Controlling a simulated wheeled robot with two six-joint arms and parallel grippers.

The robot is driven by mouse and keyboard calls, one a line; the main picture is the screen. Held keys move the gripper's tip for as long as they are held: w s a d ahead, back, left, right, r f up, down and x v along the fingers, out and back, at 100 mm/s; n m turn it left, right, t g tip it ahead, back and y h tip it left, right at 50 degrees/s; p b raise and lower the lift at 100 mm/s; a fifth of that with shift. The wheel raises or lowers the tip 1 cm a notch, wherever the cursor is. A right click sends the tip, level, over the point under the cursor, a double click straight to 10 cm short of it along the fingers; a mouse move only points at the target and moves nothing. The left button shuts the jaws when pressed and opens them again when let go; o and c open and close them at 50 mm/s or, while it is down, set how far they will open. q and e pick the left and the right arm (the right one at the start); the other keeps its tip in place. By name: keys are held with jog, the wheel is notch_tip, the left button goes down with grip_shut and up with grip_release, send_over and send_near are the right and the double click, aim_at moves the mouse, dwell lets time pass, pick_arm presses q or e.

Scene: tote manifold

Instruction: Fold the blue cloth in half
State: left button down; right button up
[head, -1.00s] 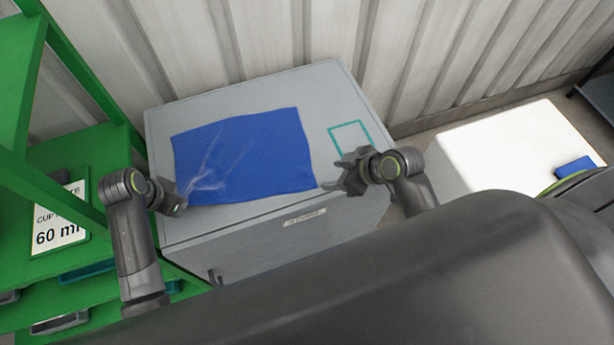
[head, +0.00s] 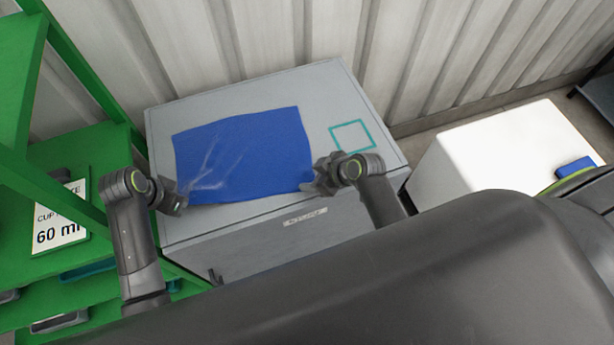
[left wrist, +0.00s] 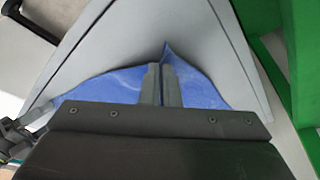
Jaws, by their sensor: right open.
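The blue cloth (head: 250,150) lies spread on top of a grey cabinet, with creases running from its near left part. It also shows in the left wrist view (left wrist: 110,86). My left gripper (head: 181,202) is at the cloth's near left corner. In the left wrist view its fingers (left wrist: 162,72) are close together, with a small peak of cloth pinched up at their tips. My right gripper (head: 314,186) is open at the cloth's near right corner; whether cloth lies between its fingers cannot be seen.
The grey cabinet (head: 270,96) has bare top around the cloth and a teal square outline (head: 351,136) at right. A green shelf (head: 100,150) stands close on the left. A corrugated wall (head: 250,40) rises behind. A white box (head: 500,150) is at right.

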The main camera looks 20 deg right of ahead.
jog(key=shift+w+f, duration=0.1)
jog(key=shift+f, duration=0.05)
jog(key=shift+s+f, duration=0.15)
jog(key=shift+s, duration=0.05)
grip_shut()
dwell(0.6)
jog(key=shift+w+r, duration=0.15)
jog(key=shift+r, duration=2.5)
